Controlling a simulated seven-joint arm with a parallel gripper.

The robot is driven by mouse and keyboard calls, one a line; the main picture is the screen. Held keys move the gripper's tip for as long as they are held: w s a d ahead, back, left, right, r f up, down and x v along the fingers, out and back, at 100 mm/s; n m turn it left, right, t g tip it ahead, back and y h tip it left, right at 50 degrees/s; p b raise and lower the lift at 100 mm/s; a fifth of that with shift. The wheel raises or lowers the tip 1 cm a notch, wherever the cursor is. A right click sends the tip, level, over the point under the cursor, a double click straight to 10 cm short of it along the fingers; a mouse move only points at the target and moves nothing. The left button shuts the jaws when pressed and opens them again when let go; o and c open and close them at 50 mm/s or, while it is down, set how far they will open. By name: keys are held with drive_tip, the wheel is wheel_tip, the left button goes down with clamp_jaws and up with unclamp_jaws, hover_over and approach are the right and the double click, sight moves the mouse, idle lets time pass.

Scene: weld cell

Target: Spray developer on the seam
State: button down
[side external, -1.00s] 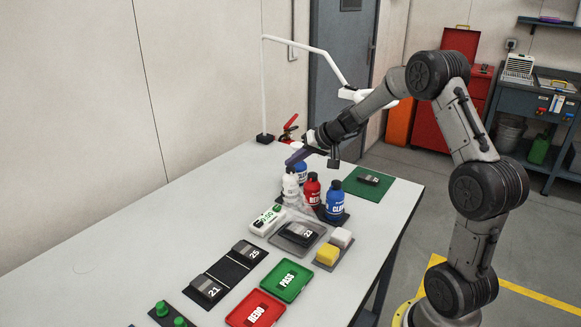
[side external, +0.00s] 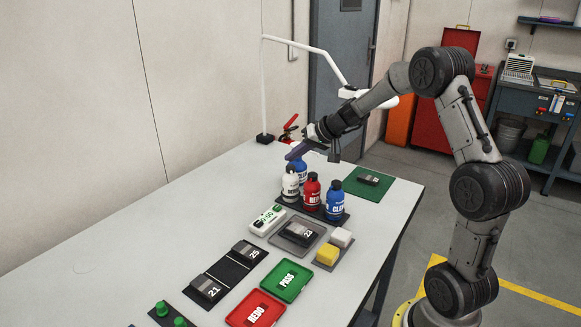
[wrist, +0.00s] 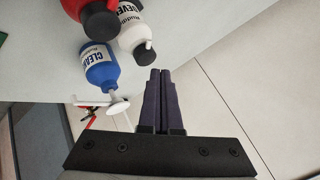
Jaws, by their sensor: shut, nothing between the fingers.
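My gripper (side external: 291,154) is shut and empty, just above and behind the bottle group. Its closed fingers also show in the wrist view (wrist: 160,74), apart from the bottles. The white bottle (side external: 290,187), labelled "DEVE…" in the wrist view (wrist: 132,32), stands upright on the dark bottle mat. Coupon 23 (side external: 299,233) lies in a shallow clear-looking tray in front of the bottles. Its seam is too small to make out.
A red bottle (side external: 311,192) and two blue bottles, one in front (side external: 335,203) and one behind (side external: 300,171), stand close by. A timer (side external: 267,221), sponges (side external: 327,256), coupons 25 (side external: 249,250) and 21 (side external: 207,289), and PASS (side external: 288,281) and REDO (side external: 256,310) trays lie in front.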

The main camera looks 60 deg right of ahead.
sight(294, 168)
drive_tip(key=shift+r, duration=2.55)
idle(0.6)
wheel_tip(294, 168, up, 4)
drive_tip(key=shift+f, duration=0.1)
drive_tip(key=shift+f, duration=4.45)
drive_tip(key=shift+f, duration=0.1)
drive_tip(key=shift+f, duration=0.3)
